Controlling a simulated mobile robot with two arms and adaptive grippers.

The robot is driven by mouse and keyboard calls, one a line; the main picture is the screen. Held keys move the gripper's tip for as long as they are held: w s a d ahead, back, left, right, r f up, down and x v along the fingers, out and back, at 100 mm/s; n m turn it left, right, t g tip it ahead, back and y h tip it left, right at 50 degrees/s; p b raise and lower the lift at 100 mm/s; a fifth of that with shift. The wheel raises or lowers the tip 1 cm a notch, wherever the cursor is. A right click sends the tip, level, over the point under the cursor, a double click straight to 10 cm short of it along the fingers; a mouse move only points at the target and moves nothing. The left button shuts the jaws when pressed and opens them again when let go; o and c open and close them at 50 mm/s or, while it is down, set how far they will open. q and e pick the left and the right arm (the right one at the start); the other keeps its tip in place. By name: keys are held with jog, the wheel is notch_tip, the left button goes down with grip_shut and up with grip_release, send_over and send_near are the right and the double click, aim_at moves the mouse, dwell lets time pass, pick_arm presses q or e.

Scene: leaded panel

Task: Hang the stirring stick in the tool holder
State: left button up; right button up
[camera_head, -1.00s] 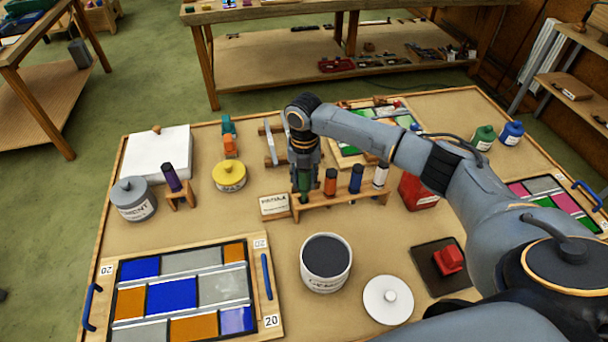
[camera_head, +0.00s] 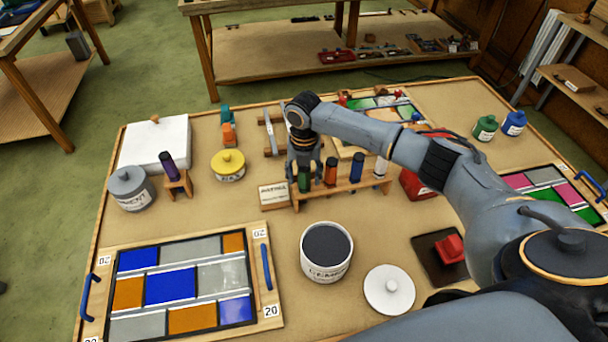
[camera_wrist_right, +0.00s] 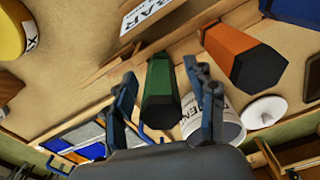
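The green stick stands in the holder, partly hidden by the gripper in the head view. A purple-handled stick (camera_head: 168,161) stands in a small wooden stand at the left. No label shows which is the stirring stick. My left gripper is not in view.
An open cement pot (camera_head: 326,276) stands in front of the holder, with a white lid (camera_head: 389,290) beside it. A label block (camera_head: 273,195) adjoins the holder's left end. A leaded panel (camera_head: 258,312) lies at front left. A red block (camera_head: 450,248) sits on a dark pad.

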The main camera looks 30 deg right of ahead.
notch_tip(320, 180, up, 12)
jog(key=shift+r, duration=0.1)
dwell(0.6)
